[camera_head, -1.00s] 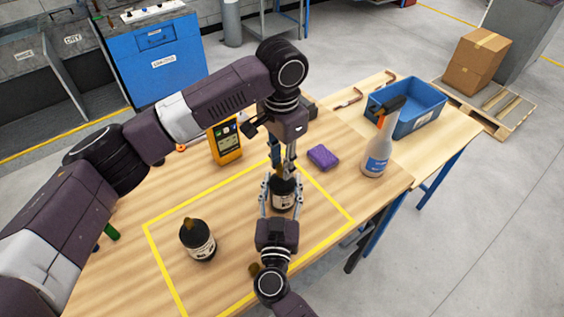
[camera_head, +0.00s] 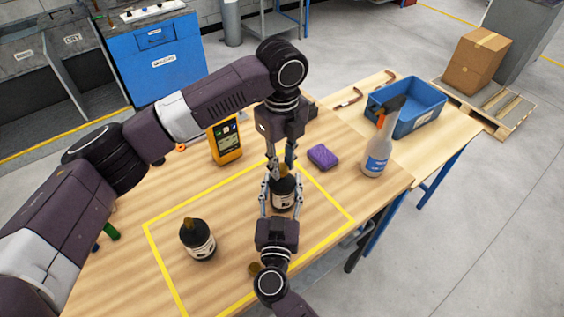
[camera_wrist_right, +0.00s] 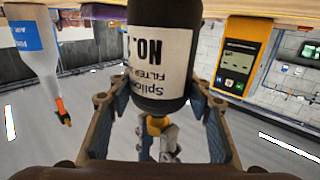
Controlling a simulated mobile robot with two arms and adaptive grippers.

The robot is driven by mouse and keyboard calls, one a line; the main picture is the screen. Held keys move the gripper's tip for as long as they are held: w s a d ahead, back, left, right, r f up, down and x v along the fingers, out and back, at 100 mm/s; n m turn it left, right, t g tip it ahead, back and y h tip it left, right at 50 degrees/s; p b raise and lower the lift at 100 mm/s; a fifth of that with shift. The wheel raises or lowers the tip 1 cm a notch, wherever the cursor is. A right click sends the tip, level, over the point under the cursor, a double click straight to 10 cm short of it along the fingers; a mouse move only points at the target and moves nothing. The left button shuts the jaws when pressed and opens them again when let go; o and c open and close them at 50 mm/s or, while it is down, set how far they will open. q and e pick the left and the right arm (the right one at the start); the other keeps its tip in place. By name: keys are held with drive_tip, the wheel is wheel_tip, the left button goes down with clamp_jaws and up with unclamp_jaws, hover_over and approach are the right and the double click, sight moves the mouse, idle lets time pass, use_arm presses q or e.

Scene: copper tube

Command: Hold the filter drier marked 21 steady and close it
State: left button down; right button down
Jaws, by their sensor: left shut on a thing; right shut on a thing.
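A dark filter drier (camera_head: 284,199) with a white label stands on the table inside the yellow outline. In the right wrist view the drier (camera_wrist_right: 160,60) shows upside down; its label reads "NO." and a partly cut-off number. My right gripper (camera_head: 281,188) is shut around its body from the near side. My left gripper (camera_head: 283,167) comes down from above and is shut on the brass-coloured piece (camera_wrist_right: 156,125) at its top. A second dark drier (camera_head: 198,241) with a brass-coloured top stands apart at the left; its number is too small to read.
A small brass-coloured piece (camera_head: 254,269) lies beside my right wrist. A yellow meter (camera_head: 227,143), a purple sponge (camera_head: 323,157) and a spray bottle (camera_head: 376,150) stand around the outline. A blue bin (camera_head: 420,113) is at the back right. Free table lies between the driers.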

use_arm(q)
drive_tip(key=c, duration=1.6)
unclamp_jaws()
wheel_tip(320, 180, up, 12)
drive_tip(key=shift+a, duration=0.1)
use_arm(e)
drive_tip(key=c, duration=0.9)
unclamp_jaws()
drive_tip(key=shift+c, duration=0.2)
drive_tip(key=shift+s, duration=0.1)
drive_tip(key=s, duration=1.1)
drive_tip(key=shift+s+a, duration=0.4)
